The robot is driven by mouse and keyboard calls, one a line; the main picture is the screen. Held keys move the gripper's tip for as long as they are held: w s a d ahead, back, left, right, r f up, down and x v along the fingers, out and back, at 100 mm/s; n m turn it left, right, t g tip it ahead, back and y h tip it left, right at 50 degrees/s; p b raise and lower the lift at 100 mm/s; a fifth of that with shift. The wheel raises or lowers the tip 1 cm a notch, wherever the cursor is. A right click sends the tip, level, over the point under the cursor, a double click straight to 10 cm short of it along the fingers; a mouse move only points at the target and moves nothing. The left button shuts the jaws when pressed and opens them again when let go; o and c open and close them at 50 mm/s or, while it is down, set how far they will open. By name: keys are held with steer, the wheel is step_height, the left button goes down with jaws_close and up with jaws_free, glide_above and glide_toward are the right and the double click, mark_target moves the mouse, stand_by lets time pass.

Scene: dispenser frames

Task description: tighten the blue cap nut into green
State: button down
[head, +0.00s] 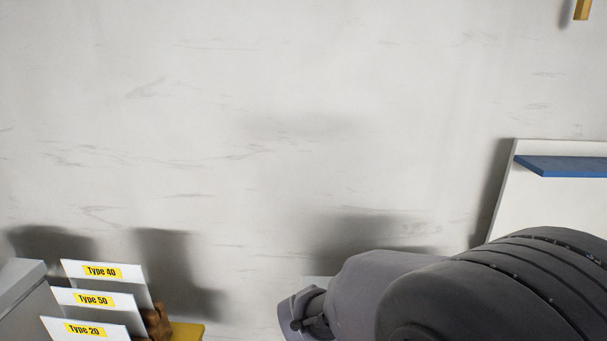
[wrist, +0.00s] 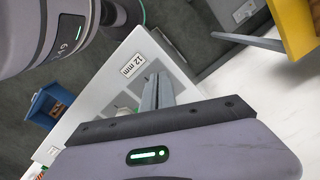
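No blue cap nut and no green target can be made out in either view. My gripper (wrist: 157,88) shows in the wrist view as a grey finger part jutting past the dark edge of its housing, over a white surface (wrist: 105,88). In the head view my arm fills the lower right and my gripper's fingers do not show.
White cards (head: 93,299) labelled Type 40, Type 50 and Type 20 stand at lower left. A white panel with a blue ledge (head: 565,166) is at right. The wrist view shows a 12 mm label (wrist: 132,65), a blue bin (wrist: 48,107) and a yellow part (wrist: 296,25).

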steer(key=shift+s+a, duration=0.1)
steer(key=shift+a, duration=0.2)
steer(key=shift+r, duration=0.2)
step_height(320, 180, up, 6)
steer(key=p, duration=0.4)
steer(key=shift+f, duration=0.2)
steer(key=s+d+n+p, duration=0.1)
steer(key=d+n+p, duration=0.25)
steer(key=n, duration=0.25)
steer(key=f+b, duration=0.6)
steer(key=b, duration=0.1)
steer(key=shift+s+d+f, duration=0.15)
steer(key=shift+d, duration=0.05)
